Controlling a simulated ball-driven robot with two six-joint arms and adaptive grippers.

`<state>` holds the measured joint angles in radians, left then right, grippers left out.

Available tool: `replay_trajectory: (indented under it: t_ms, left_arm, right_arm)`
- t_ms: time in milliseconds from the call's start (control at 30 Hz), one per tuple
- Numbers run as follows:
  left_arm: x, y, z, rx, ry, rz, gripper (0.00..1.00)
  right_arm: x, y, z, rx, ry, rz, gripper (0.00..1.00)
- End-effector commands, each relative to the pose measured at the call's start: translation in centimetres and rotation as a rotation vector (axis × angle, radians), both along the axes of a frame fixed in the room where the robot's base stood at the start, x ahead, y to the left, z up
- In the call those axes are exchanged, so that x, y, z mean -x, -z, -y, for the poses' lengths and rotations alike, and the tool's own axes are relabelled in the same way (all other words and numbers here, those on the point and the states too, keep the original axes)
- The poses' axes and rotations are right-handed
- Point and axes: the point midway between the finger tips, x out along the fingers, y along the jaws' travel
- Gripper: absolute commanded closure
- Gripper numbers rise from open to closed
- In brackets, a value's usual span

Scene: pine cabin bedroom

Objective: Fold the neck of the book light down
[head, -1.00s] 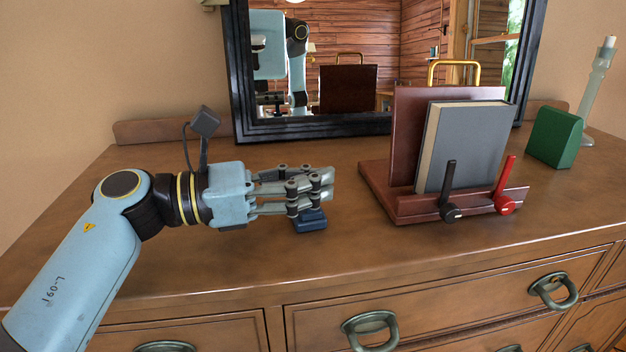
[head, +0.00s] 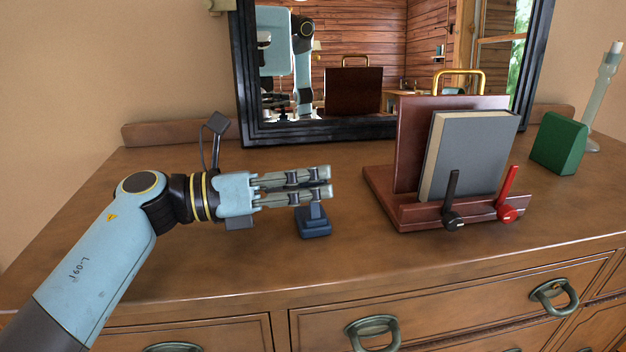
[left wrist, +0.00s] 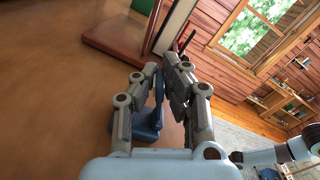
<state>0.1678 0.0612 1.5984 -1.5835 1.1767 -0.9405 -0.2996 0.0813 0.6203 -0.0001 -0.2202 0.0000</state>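The book light (head: 314,224) is a small dark blue piece standing on the dresser top, left of the book stand. Its base and part of its upright neck show below my left gripper (head: 328,183), whose fingers hide the upper part in the head view. In the left wrist view the book light's base (left wrist: 150,131) lies beyond the fingers, and its neck rises between the fingertips of my left gripper (left wrist: 165,75). The fingers are partly open, with a gap between them. I cannot tell whether either finger touches the neck. My right gripper is not in view.
A reddish wooden book stand (head: 408,212) holds a grey book (head: 470,155), with a black lever (head: 453,205) and a red lever (head: 508,200) in front. A green block (head: 559,143) and a pale candlestick (head: 604,90) stand at right. A dark-framed mirror (head: 318,131) stands behind.

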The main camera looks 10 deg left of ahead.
Motion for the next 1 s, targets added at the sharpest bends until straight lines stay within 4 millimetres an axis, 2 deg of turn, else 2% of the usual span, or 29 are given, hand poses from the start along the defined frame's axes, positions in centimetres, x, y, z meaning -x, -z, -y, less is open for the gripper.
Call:
replay_trajectory:
  t_ms: [333,400,533,567,833,1000]
  left_arm:
    - [0.0,0.0,0.0,0.001,0.000,-0.002,1.00]
    - [0.0,0.0,0.0,0.001,0.000,-0.002,0.87]
    - [0.0,0.0,0.0,0.001,0.000,-0.002,0.70]
    - [0.0,0.0,0.0,0.001,0.000,-0.002,0.69]
    - [0.1,0.0,-0.2,0.000,0.000,-0.002,0.69]
    - [0.8,0.2,-2.1,-0.005,-0.001,-0.003,0.69]
  right_arm:
    - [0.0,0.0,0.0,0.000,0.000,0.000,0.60]
    - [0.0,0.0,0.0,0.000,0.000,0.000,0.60]
    - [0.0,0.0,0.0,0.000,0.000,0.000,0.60]
    - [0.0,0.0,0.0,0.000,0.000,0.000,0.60]
    - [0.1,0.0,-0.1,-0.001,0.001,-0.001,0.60]
    - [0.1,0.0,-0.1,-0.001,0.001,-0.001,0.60]
